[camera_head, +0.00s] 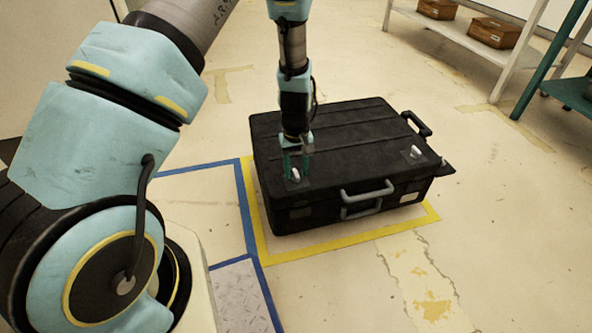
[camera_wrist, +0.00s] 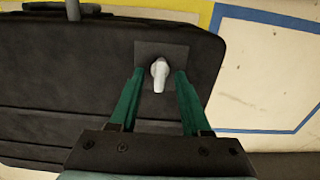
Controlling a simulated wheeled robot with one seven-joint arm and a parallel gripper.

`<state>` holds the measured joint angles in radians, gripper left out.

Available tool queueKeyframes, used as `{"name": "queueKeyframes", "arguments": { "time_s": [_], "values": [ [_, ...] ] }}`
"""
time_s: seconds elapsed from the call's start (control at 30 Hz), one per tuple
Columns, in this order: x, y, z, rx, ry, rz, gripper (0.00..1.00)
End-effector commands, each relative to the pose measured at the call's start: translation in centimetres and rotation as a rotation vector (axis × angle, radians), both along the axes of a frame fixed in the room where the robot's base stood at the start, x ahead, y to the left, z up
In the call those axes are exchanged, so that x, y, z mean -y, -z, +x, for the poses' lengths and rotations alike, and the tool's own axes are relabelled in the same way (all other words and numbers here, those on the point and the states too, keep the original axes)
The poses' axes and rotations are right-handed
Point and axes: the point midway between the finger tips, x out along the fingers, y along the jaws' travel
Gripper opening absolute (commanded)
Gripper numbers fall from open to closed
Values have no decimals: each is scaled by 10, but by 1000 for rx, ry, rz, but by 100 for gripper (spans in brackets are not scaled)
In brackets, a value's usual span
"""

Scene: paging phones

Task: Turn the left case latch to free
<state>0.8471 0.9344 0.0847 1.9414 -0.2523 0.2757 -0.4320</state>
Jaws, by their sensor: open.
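The black case (camera_head: 345,145) lies closed on the floor inside a yellow taped outline. Its left latch (camera_head: 295,175) is a small pale knob on a dark square plate near the front left corner of the lid. In the wrist view the left latch (camera_wrist: 160,75) is a white tapered lever on its plate. My gripper (camera_head: 296,172) points down over this latch. In the wrist view my gripper (camera_wrist: 157,75) is open, with one green finger on each side of the lever and a gap to both. Whether the fingertips touch the plate is unclear.
The right latch (camera_head: 415,152) sits near the lid's front right corner. A grey handle (camera_head: 368,190) is on the front, and another black handle (camera_head: 416,123) is at the right end. Shelves with brown boxes (camera_head: 494,32) stand at the back right. Floor around the case is clear.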

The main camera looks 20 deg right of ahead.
Motion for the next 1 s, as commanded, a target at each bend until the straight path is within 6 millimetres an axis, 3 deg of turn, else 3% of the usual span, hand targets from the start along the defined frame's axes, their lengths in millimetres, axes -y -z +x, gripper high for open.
{"name": "queueKeyframes", "arguments": {
  "time_s": [0.17,0.57,1.0],
  "values": [
    [0,0,0,0,0,0,46],
    [0,-1,0,0,0,0,1],
    [0,-1,0,0,1,0,0]
  ]
}}
